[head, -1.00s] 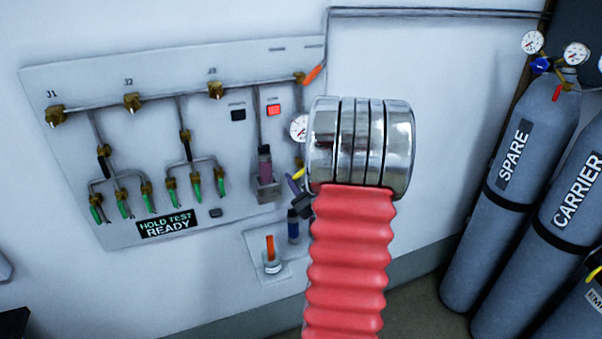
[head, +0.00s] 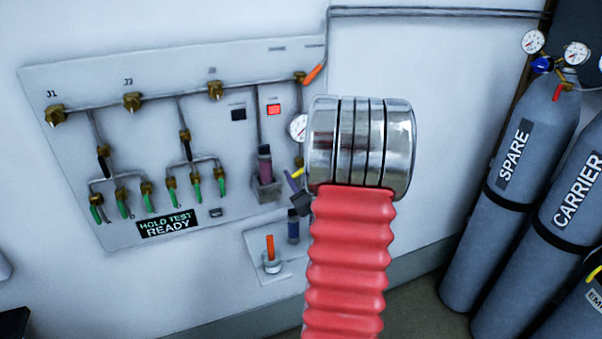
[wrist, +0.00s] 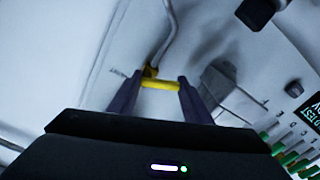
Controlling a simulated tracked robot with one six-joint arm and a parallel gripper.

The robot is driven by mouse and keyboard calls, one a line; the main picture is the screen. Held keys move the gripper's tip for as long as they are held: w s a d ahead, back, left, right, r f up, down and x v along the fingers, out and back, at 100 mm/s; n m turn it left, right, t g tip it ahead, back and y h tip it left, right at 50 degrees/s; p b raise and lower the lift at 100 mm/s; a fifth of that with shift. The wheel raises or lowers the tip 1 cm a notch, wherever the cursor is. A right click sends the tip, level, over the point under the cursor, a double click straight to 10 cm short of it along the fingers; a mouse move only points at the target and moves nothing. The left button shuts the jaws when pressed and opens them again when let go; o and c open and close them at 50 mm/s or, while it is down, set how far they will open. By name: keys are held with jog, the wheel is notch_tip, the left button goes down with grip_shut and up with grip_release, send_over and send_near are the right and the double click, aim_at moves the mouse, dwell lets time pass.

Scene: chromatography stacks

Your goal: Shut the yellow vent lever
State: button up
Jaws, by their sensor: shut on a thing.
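The yellow vent lever (wrist: 160,85) lies crosswise between the two dark purple fingers of my gripper (wrist: 155,92) in the wrist view. The fingers are shut on it, one at each end. A brass fitting and a grey pipe (wrist: 172,45) stand just beyond it. In the head view a small part of the yellow lever (head: 297,173) shows at the panel's lower right, beside a finger of my gripper (head: 293,185). My own red and chrome arm hides the rest of the gripper there.
The wall panel (head: 75,160) carries several green-handled valves (head: 122,205), an orange lever (head: 314,74) and a round gauge (head: 298,127). Grey gas cylinders (head: 505,190) stand at the right.

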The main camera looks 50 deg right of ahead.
jog(key=shift+r+m, duration=0.3)
jog(key=shift+m, duration=0.85)
jog(key=shift+r+m, duration=0.25)
jog(key=shift+m, duration=0.9)
jog(key=shift+d, duration=0.1)
jog(key=o, duration=1.1)
jog(key=shift+c, duration=0.2)
jog(key=shift+s+f, duration=0.1)
